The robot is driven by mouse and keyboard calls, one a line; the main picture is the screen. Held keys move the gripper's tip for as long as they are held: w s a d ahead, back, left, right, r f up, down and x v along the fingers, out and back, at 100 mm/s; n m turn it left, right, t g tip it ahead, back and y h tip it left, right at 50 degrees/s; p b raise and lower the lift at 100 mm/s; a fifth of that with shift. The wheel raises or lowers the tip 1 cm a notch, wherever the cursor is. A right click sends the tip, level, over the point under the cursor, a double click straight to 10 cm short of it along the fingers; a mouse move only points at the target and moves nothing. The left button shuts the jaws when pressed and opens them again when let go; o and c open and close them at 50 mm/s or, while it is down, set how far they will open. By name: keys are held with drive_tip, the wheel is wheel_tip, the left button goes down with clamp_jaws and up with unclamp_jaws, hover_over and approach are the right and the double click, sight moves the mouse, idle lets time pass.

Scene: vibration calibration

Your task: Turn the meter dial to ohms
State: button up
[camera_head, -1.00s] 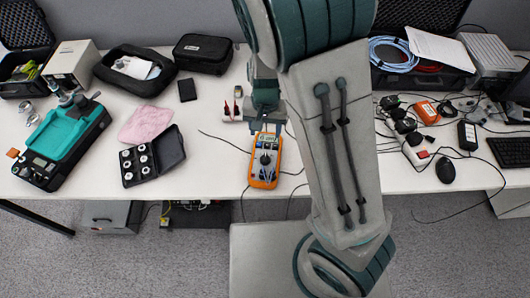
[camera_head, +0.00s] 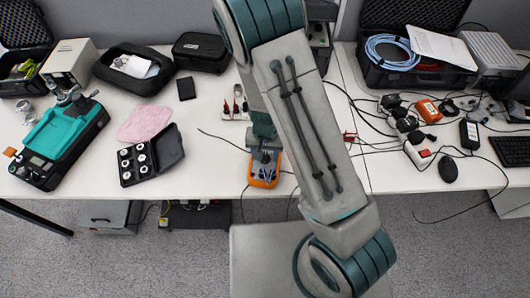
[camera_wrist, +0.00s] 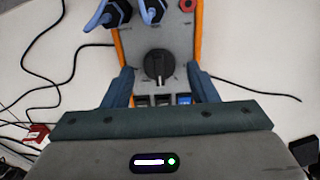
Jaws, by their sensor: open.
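The orange and grey multimeter (camera_head: 264,180) lies near the front edge of the white table, its upper part hidden by my gripper in the head view. In the wrist view the meter (camera_wrist: 197,42) shows its black round dial (camera_wrist: 158,65) with a light pointer line. The dial's printed labels are too small to read. My gripper (camera_wrist: 160,72) is open, one finger on each side of the dial, with nothing held. I cannot tell whether the fingers touch the meter. In the head view my gripper (camera_head: 264,152) is over the meter.
A black case (camera_head: 153,157) with round weights and a pink cloth (camera_head: 146,122) lie to the left. A power strip (camera_head: 418,152) is to the right.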

drive_tip(key=shift+f, duration=0.1)
drive_tip(key=c, duration=1)
drive_tip(key=shift+o, duration=0.2)
drive_tip(key=shift+m, duration=0.3)
drive_tip(key=m, duration=0.3)
drive_tip(key=shift+p, duration=0.4)
drive_tip(key=shift+m+p, duration=0.4)
drive_tip(key=shift+m, duration=1.6)
drive_tip(key=o, duration=1)
drive_tip(key=shift+c, duration=0.2)
